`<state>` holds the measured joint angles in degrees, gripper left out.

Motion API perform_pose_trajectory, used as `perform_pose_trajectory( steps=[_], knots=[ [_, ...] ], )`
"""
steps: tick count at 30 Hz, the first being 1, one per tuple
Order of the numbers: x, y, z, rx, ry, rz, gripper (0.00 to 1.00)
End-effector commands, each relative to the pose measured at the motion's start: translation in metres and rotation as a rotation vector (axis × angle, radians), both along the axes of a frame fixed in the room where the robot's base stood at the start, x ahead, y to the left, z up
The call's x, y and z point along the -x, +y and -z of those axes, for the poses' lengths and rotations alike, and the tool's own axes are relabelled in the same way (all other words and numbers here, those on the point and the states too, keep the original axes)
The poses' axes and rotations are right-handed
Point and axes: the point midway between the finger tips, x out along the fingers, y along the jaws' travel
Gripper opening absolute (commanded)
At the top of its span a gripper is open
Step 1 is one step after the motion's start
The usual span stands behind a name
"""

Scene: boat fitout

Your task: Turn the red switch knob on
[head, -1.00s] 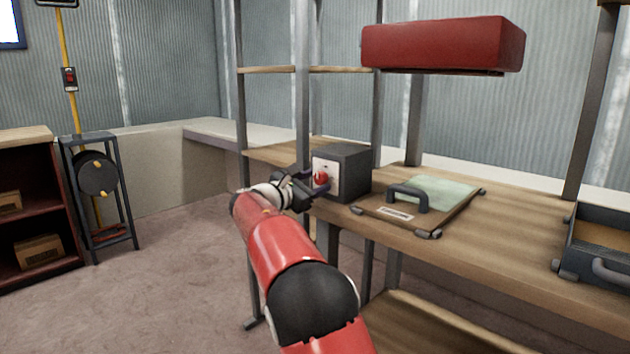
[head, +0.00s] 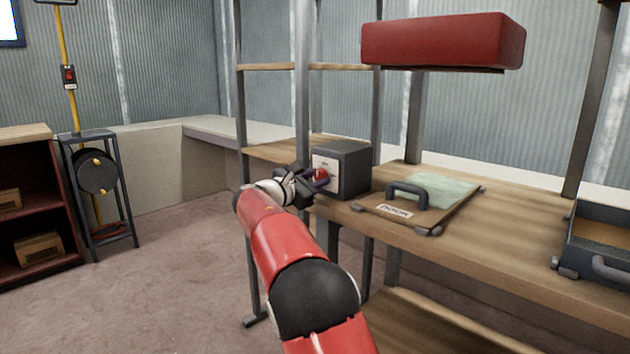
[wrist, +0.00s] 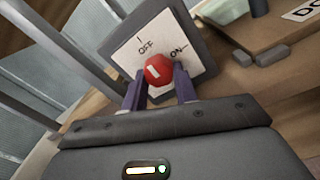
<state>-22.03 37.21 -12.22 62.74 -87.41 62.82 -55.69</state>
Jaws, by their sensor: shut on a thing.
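The red switch knob (head: 321,175) is on the white front plate of a dark grey box (head: 350,168) on the wooden bench. In the wrist view the knob (wrist: 159,69) sits between the two purple fingers of my gripper (wrist: 159,84), which is shut on it. The white plate (wrist: 132,48) reads OFF at upper left and ON at right, each with a tick. A short white mark shows on the left part of the knob; which label it points to is hard to tell. My gripper (head: 317,180) also shows at the box front in the head view.
A shelf post (head: 302,90) stands close behind my gripper. A board with a dark handle (head: 408,192) lies right of the box. A red case (head: 443,42) is above, and an open grey case (head: 600,240) is at far right.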

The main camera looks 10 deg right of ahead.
Motion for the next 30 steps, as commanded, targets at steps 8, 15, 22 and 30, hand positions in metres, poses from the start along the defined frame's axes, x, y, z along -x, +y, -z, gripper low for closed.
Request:
perform_pose_trajectory(
  steps=[8,15,22,30],
  knots=[
    [-0.0007,0.0008,0.0025,-0.084,-0.118,-0.001,0.06],
    [-0.0015,0.0019,0.0031,-0.210,-0.292,-0.001,0.06],
    [-0.0021,0.0021,0.0020,-0.340,-0.470,-0.001,0.06],
    [-0.0030,0.0028,0.0007,-0.490,-0.677,-0.002,0.06]
  ],
)
